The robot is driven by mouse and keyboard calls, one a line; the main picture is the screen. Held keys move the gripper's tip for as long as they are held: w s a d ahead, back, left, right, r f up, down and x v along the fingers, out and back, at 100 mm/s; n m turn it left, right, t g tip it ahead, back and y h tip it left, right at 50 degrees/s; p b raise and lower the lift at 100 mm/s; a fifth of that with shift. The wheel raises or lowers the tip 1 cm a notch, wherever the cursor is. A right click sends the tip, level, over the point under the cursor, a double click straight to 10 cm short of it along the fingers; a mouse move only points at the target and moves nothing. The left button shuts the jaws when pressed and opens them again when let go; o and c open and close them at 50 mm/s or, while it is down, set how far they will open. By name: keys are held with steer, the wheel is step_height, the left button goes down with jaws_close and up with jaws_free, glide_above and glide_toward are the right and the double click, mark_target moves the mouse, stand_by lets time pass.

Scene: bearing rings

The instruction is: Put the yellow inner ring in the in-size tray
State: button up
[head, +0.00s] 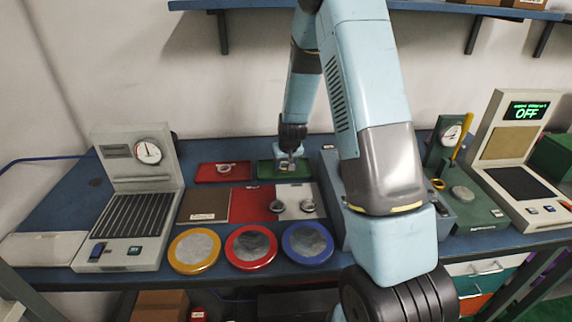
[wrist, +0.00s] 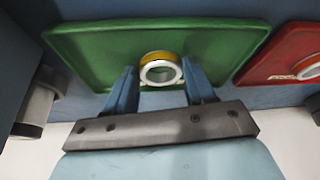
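The yellow inner ring (wrist: 160,69) shows in the wrist view with a yellow outer band and a pale metallic face. It appears to lie on the green tray (wrist: 85,48), near the edge closest to my gripper. My gripper (wrist: 160,82) has its two blue fingers spread on either side of the ring, with a gap on each side. In the head view my gripper (head: 290,160) is low over the green tray (head: 265,168) at the back of the bench. The ring is too small to make out there. I cannot read any size label on the green tray.
A red tray (head: 208,172) with a ring stands left of the green one. A white plate (head: 293,196) with two small metal parts is in front. Yellow-, red- and blue-rimmed discs line the front edge. Gauge stations (head: 130,165) stand at left and right.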

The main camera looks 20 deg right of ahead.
steer(key=shift+s, duration=0.2)
steer(key=s+f+v, duration=0.1)
steer(key=s+v, duration=0.2)
steer(key=v, duration=1.4)
steer(key=s+f+v, duration=0.2)
steer(key=s+v, duration=0.1)
steer(key=v, duration=1.3)
steer(key=s+r, duration=0.3)
steer(key=s, duration=0.6)
steer(key=s+r+t, duration=0.1)
steer(key=s+r, duration=0.2)
steer(key=s, duration=0.6)
steer(key=shift+r, duration=0.15)
steer(key=shift+a, duration=0.1)
